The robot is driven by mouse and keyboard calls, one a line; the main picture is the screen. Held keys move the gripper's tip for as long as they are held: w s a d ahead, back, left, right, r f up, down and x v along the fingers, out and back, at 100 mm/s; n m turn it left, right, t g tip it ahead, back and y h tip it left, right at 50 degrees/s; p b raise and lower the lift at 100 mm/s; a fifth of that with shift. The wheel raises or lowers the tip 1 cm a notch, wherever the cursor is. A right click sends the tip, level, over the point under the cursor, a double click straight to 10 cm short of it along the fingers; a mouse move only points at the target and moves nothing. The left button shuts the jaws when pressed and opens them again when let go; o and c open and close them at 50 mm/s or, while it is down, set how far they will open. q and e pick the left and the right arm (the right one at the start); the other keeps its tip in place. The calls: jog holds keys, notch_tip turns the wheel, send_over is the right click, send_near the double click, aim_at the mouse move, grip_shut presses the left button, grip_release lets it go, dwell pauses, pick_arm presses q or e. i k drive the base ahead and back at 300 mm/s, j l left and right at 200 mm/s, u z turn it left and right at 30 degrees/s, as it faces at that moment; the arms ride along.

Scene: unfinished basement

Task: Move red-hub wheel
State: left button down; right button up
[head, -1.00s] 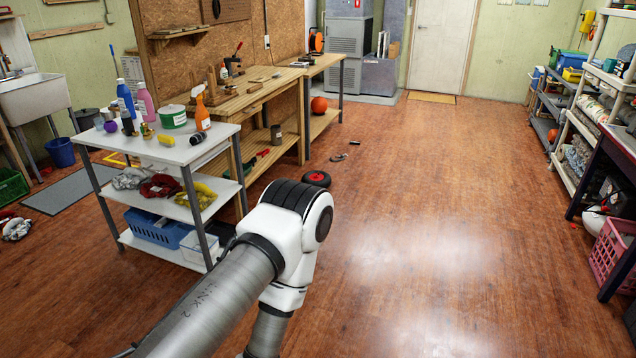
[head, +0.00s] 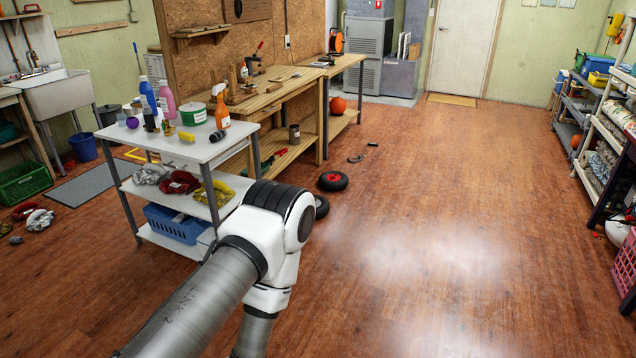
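The red-hub wheel (head: 333,181) lies on the wooden floor, a black tyre with a red centre, just right of the workbench. A second black tyre (head: 321,206) shows just in front of it, partly hidden behind my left arm, so its hub cannot be seen. My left arm crosses the lower middle of the head view, with its elbow close to the second tyre in the picture. Neither of my grippers is in the frame.
A white trolley (head: 182,152) with bottles stands at left, beside a wooden workbench (head: 259,114). Small dark items, including a curved one (head: 356,159), lie on the floor beyond the wheel. Shelving (head: 603,122) and a pink crate (head: 624,265) line the right. The middle floor is clear.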

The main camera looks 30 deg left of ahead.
aim_at(334, 179)
jog(key=i, duration=2.1)
jog(key=i+j+u, duration=0.15)
jog(key=i, duration=0.35)
jog(key=i+u, duration=0.15)
jog(key=i, duration=0.35)
jog(key=i+u, duration=0.1)
jog(key=i, duration=0.4)
jog(key=i+l+u, duration=0.15)
jog(key=i, duration=0.35)
jog(key=i+l+u, duration=0.15)
jog(key=i, duration=0.35)
jog(key=i+l+u, duration=0.15)
jog(key=i, duration=0.35)
jog(key=i+l+u, duration=0.15)
jog(key=i, duration=0.35)
jog(key=i+l+u, duration=0.15)
jog(key=i, duration=0.35)
jog(key=i+l+u, duration=0.2)
jog(key=i, duration=0.3)
jog(key=j, duration=0.1)
